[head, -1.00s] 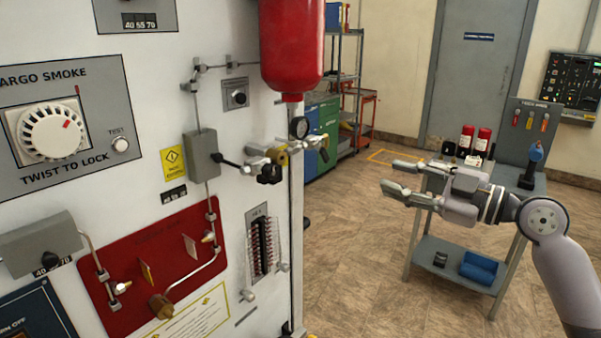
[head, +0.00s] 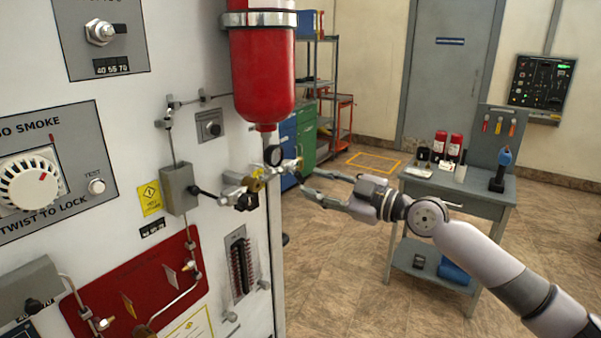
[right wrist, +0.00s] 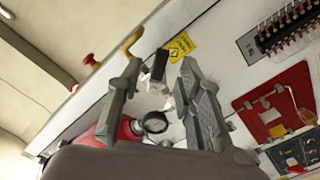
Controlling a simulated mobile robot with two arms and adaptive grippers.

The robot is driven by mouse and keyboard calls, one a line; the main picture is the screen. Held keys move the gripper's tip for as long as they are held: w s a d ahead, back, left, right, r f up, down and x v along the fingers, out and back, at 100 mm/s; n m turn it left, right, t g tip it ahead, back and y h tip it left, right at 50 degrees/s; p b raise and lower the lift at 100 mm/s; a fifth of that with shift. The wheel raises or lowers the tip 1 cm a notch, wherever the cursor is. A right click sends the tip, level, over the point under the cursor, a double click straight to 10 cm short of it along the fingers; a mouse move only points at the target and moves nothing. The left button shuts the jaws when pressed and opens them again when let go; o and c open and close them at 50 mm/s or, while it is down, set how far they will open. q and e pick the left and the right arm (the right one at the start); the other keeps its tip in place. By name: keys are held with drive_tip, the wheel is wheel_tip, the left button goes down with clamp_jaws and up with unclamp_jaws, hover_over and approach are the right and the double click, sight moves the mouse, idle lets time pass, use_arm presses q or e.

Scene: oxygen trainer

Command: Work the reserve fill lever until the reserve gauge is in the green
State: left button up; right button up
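The red reserve cylinder (head: 263,85) hangs on the panel's right edge. The small round reserve gauge (head: 273,155) sits below it; in the right wrist view the gauge (right wrist: 155,122) shows a pale face, too small to read. Brass and metal valve fittings (head: 257,184) stick out beneath it. The lever's end by the fittings is hard to make out; a dark block (right wrist: 158,66) between my fingers in the wrist view may be its grip. My right gripper (head: 305,184) is open, fingers pointing at the fittings, apparently not touching. My left gripper is not in view.
The white panel (head: 205,240) fills the left, with a black handle (head: 205,192) and other projecting fittings. A grey trolley (head: 460,190) with red canisters (head: 455,146) stands behind my right arm. Open floor (head: 340,270) lies between panel and trolley.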

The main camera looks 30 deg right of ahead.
sight(302, 180)
drive_tip(key=p+x, duration=0.2)
drive_tip(key=x, duration=0.1)
drive_tip(key=shift+w+a+r, duration=0.1)
drive_tip(key=shift+w+r, duration=0.1)
drive_tip(key=shift+w, duration=0.05)
drive_tip(key=shift+w+a+f, duration=0.15)
drive_tip(key=shift+w+a, duration=0.15)
drive_tip(key=shift+w, duration=0.35)
drive_tip(key=shift+c, duration=0.3)
clamp_jaws()
